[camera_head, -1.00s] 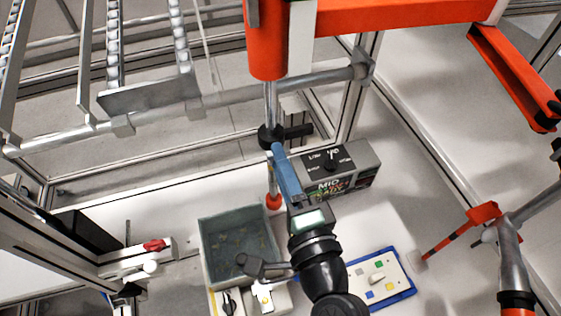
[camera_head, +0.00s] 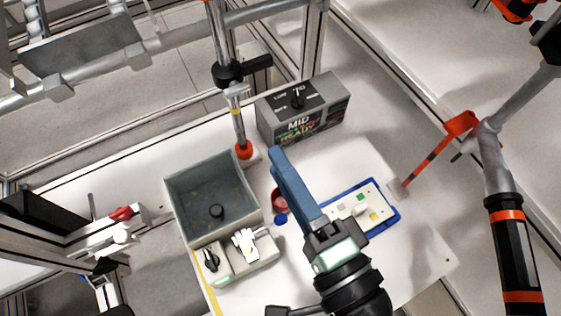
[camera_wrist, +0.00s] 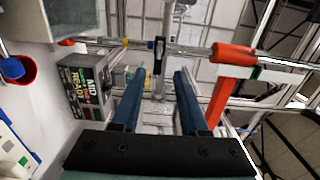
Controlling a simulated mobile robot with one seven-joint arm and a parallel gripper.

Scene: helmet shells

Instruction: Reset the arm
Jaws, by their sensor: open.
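My gripper (camera_head: 292,188) is in the head view above the white table, with its blue fingers pointing up and left in the picture. In the wrist view my gripper (camera_wrist: 160,88) shows two blue fingers set apart, with nothing between them. Black arm links of mine run down from it to the lower edge of the head view. The gripper touches nothing that I can see.
A grey bin (camera_head: 165,207) stands left of my gripper, with switch boxes (camera_head: 238,262) in front. A grey box marked MID READY (camera_head: 303,112) stands behind. A blue-edged panel (camera_head: 392,222) and a red cup (camera_head: 278,200) are close by. A metal post (camera_head: 238,125) rises behind.

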